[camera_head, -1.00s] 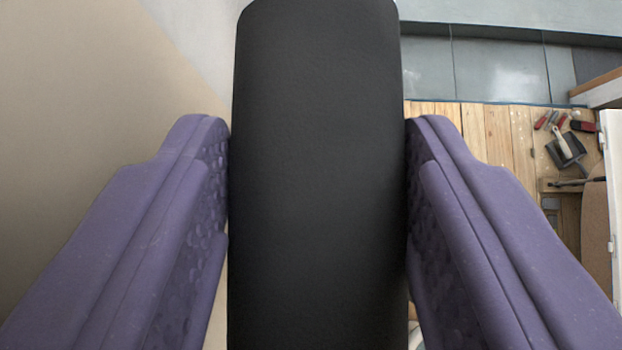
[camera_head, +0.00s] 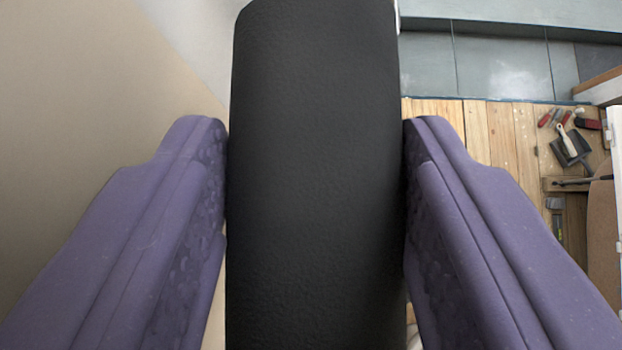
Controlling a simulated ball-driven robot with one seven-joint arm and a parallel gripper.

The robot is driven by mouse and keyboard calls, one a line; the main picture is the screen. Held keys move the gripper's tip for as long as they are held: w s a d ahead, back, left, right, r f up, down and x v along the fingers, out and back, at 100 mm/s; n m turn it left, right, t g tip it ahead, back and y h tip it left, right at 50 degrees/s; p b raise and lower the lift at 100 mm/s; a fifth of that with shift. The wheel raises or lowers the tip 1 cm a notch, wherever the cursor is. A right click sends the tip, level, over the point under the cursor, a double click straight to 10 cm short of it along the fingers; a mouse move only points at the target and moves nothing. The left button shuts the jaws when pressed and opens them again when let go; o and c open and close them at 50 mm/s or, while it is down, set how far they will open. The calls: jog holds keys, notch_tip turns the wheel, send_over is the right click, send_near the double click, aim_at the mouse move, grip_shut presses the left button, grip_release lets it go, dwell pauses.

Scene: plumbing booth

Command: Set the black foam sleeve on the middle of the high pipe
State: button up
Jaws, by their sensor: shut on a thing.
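The black foam sleeve (camera_head: 315,180) is a thick, matte cylinder. It fills the middle of the view from the top edge to the bottom edge. My gripper (camera_head: 315,160) has two purple padded fingers, one on each side of the sleeve, and is shut on it. The sleeve's long axis runs up and down the picture. The high pipe cannot be made out; a thin pale sliver shows at the sleeve's upper right edge, but I cannot tell what it is.
A plain beige surface (camera_head: 80,110) fills the left side. At the right is a wooden plank surface (camera_head: 480,125) with a dustpan and brush (camera_head: 570,145) and red-handled tools (camera_head: 553,118). Grey tiles (camera_head: 500,65) lie beyond it.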

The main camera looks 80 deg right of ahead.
jog(key=shift+f, duration=0.2)
jog(key=o, duration=1.1)
